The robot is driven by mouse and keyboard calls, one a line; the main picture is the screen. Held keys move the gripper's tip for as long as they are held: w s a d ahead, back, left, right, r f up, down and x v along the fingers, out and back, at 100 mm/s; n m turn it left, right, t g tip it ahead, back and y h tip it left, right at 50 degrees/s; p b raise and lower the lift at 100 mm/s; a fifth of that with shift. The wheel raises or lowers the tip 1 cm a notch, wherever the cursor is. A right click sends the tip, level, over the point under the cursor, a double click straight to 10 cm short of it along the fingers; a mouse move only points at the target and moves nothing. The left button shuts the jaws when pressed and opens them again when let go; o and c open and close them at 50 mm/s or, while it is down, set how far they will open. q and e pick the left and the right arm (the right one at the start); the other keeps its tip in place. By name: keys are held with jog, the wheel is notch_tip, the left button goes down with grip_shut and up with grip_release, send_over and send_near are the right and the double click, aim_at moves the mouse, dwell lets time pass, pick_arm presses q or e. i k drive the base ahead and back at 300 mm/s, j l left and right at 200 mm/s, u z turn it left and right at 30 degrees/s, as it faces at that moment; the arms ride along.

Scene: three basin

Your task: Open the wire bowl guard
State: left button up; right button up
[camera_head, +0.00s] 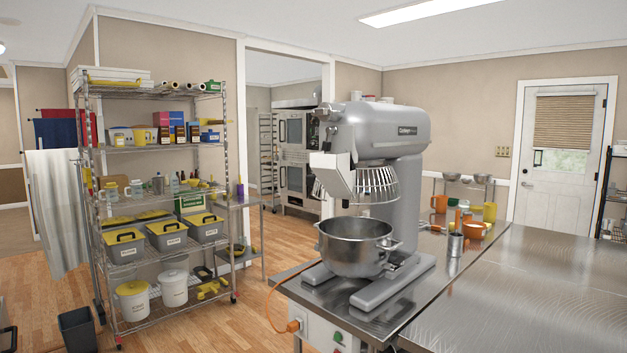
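A large grey stand mixer (405,128) stands on the metal table at the middle of the view. Its wire bowl guard (377,184) is a cage of metal bars below the mixer head, above the bowl. A pale chute (338,178) sits at the left front of the guard and hides part of it. The steel mixing bowl (355,250) sits below the guard, with a visible gap between them. Neither of my grippers shows in this view.
The steel table (520,285) has a wide bare top at the right. A loaded wire shelf (150,262) stands at the left. An orange cable (275,312) hangs at the table's left edge. Wooden floor (225,315) lies open between shelf and table.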

aim_at(324, 167)
jog(key=i+j+u, duration=0.1)
jog(key=i, duration=0.85)
jog(key=i+j, duration=0.1)
jog(key=i, duration=0.85)
jog(key=j+u, duration=0.05)
